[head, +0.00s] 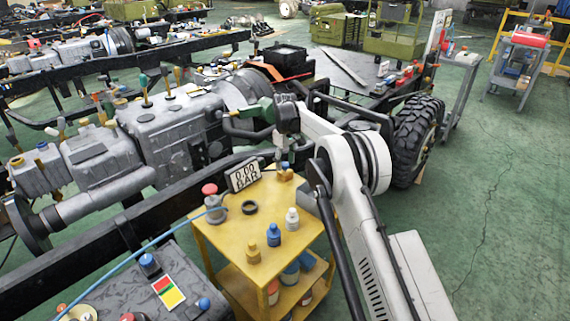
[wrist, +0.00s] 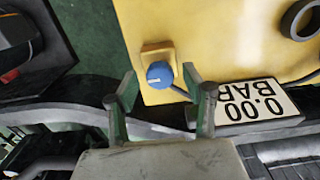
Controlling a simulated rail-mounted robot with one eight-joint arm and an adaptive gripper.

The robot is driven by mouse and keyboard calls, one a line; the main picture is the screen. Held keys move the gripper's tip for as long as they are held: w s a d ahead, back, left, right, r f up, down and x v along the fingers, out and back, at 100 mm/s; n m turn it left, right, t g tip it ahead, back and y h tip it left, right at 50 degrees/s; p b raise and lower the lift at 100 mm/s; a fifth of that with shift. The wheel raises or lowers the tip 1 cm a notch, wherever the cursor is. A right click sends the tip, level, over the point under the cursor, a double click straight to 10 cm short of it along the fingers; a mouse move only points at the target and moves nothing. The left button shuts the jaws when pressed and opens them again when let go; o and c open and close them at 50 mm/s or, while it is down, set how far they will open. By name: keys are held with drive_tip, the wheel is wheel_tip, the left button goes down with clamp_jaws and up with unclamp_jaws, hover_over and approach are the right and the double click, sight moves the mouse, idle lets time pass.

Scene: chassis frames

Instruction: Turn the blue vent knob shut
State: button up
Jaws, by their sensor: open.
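The blue vent knob (wrist: 160,74) sits on a small yellow block at the edge of a yellow surface in the wrist view. A short white mark on its face points left in that view. My gripper (wrist: 160,79) is open, with its green fingers on either side of the knob; I cannot tell whether either touches it. In the head view my gripper (head: 285,158) is over the back right corner of the yellow cart (head: 207,232), above the yellow block (head: 286,174). The knob cannot be made out there.
A display (head: 244,175) reading 0.00 BAR stands next to the block, and also shows in the wrist view (wrist: 246,102). A red button (head: 209,190), a black ring (head: 249,207) and small bottles share the cart top. The dark chassis rail (head: 85,242) runs close behind.

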drive_tip(key=shift+f, duration=0.2)
clamp_jaws()
